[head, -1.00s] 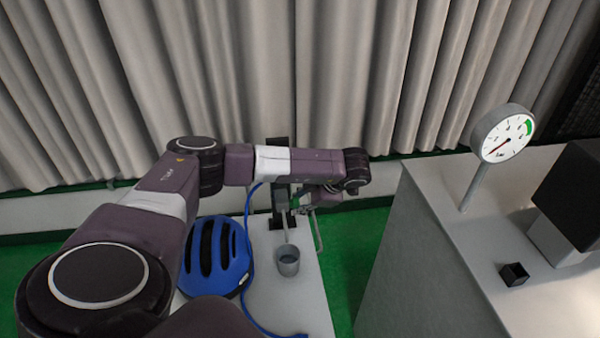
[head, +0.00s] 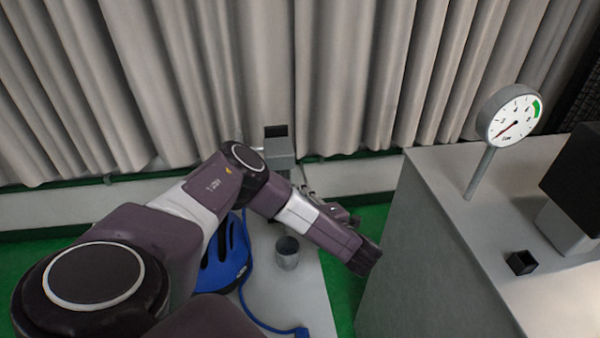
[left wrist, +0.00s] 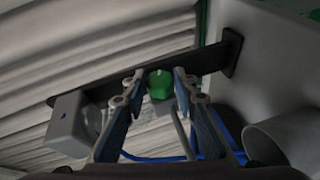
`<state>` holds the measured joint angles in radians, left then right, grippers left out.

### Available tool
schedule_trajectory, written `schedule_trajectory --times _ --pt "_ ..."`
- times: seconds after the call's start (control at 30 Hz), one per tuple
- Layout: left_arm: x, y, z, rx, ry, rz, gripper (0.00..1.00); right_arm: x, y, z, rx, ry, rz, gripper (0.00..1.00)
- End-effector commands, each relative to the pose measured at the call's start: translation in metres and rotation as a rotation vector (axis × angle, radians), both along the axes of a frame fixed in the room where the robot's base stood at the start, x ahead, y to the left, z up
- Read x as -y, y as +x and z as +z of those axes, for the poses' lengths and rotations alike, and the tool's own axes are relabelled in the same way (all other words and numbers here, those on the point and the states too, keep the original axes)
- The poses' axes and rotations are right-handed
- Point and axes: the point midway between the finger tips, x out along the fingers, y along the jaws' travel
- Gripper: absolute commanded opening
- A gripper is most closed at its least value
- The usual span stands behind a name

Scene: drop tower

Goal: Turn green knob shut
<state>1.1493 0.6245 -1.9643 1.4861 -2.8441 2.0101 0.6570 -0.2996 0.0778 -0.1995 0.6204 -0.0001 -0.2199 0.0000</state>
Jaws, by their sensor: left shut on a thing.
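The green knob (left wrist: 160,84) shows in the left wrist view, between the two fingertips of my left gripper (left wrist: 156,80). The gripper is shut on the knob. A dark bar (left wrist: 190,65) runs behind the knob, and a thin grey rod hangs below it. My right gripper is in neither view.
A blue helmet (head: 222,262) and a grey cup (head: 287,253) sit on a light bench (head: 300,300).

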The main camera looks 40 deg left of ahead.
Motion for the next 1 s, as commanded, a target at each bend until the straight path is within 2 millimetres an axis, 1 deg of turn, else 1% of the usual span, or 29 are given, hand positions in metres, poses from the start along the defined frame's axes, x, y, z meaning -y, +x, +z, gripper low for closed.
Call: schedule_trajectory --times 0.03,0.33,0.7,1.0 --pt "0.002 0.002 0.004 0.018 0.027 -0.005 0.02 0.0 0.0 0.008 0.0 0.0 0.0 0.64" --pt "0.002 0.001 -0.001 0.131 0.165 -0.003 0.02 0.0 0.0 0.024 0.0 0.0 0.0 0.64" --pt "0.001 0.0 -0.006 0.229 0.285 0.001 0.02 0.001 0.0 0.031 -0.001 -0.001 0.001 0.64" --pt "0.001 0.001 -0.007 0.262 0.328 0.001 0.02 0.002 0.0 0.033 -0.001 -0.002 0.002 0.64"
